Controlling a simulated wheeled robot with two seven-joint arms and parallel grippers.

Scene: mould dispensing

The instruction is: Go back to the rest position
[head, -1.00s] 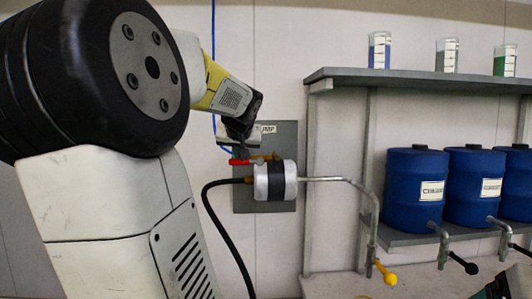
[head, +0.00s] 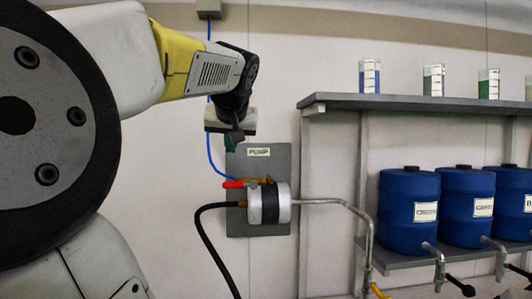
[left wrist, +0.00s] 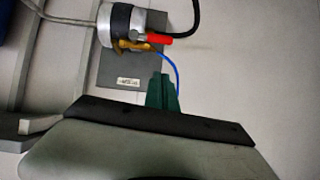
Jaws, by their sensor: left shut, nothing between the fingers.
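My left gripper (head: 231,143) is in the head view, above the pump and apart from it, with its green fingers together and empty. The fingers (left wrist: 162,92) also show closed in the left wrist view. The pump (head: 268,204) is a silver cylinder with a black band on a grey wall plate (head: 275,162) labelled PUMP. Its red lever (head: 233,184) points left, below my gripper. The pump and red lever (left wrist: 158,39) also show in the left wrist view, clear of the fingers. My right gripper is not in view.
A grey shelf (head: 420,104) on the right carries several measuring containers. Blue drums (head: 409,212) stand on a lower shelf. A metal pipe (head: 345,207) runs right from the pump, and a black hose (head: 205,235) hangs below it.

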